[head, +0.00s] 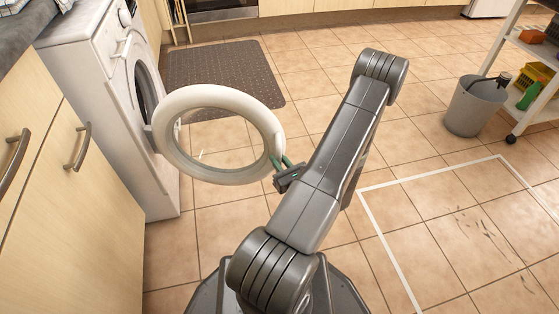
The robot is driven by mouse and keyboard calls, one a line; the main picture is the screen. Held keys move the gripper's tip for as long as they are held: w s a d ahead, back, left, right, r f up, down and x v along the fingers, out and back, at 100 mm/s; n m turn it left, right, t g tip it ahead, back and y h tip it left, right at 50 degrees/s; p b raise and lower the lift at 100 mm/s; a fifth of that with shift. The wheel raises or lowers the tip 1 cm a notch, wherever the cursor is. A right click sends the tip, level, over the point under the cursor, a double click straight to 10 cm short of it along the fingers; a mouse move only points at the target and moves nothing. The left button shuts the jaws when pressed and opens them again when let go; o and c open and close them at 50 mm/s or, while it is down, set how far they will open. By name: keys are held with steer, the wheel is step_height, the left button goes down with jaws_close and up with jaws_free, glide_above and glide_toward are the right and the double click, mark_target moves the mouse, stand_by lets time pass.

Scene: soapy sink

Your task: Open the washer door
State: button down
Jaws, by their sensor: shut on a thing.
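The white washer (110,75) stands at the left, between the wooden cabinets and the far counter. Its round white door (180,101) stands swung out from the front, joined at its left side to the washer. The dark drum opening (145,95) shows partly behind it. My gripper (279,163) is at the door's right rim, with its green-tipped fingers shut on the rim's edge. The finger contact is small in the picture.
A wooden cabinet (60,215) with handles stands at the near left. A dark mat (224,75) lies behind the door. A grey bucket (475,105) and a wheeled shelf (535,95) stand at the right. Tiled floor is free in the middle.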

steer(key=c, duration=1.4)
jaws_free()
steer(key=shift+a, duration=0.1)
steer(key=p+v, duration=0.2)
steer(key=v, duration=1.2)
steer(key=shift+p, duration=0.35)
steer(key=shift+f, duration=0.1)
steer(key=shift+w+a, duration=0.1)
steer(key=shift+w, duration=0.05)
steer(key=shift+b+x, duration=1.35)
steer(key=shift+x, duration=5.45)
